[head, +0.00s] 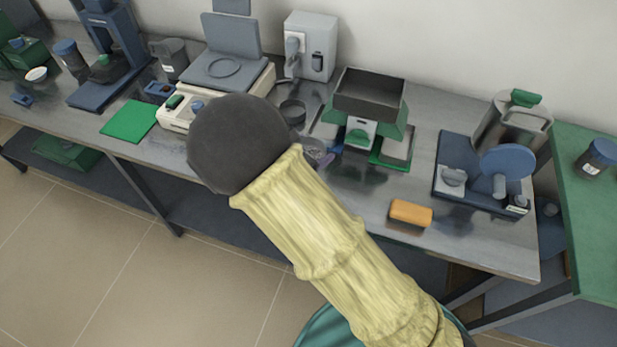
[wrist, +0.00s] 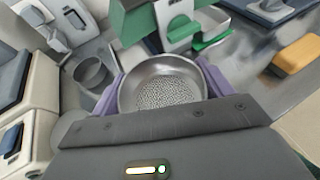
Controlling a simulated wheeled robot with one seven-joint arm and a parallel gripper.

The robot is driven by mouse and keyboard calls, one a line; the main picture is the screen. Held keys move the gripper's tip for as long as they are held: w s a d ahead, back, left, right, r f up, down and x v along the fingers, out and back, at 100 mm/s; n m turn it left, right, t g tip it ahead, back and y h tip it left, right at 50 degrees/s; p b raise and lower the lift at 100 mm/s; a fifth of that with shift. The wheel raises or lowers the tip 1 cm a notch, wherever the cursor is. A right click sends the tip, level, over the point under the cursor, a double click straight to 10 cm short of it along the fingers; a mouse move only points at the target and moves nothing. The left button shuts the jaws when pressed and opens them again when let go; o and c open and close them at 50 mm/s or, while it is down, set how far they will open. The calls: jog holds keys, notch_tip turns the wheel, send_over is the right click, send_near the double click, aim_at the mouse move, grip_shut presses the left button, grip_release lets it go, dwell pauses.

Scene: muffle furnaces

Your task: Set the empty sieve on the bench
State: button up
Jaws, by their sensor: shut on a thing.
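The sieve (wrist: 162,66) is a round, shallow metal bowl with a speckled, grainy bottom. I cannot tell if that is mesh or small pieces lying in it. My gripper (wrist: 162,85) is shut on its sides, with a purple finger at left and right. In the head view my arm hides most of the gripper; a bit of the sieve (head: 314,153) and a purple finger show over the bench (head: 360,190). I cannot tell if the sieve touches the bench.
A green machine with a dark hopper (head: 369,92) stands just beyond the sieve. A dark round pan (head: 292,111) is left of it, near the scale (head: 215,95). An orange block (head: 411,213) lies front right, by a blue device (head: 500,170). Bare bench lies around the block.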

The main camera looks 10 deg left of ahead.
jog(key=shift+s, duration=0.15)
jog(key=shift+s+d, duration=0.1)
jog(key=shift+f, duration=3.1)
jog(key=shift+f, duration=1.9)
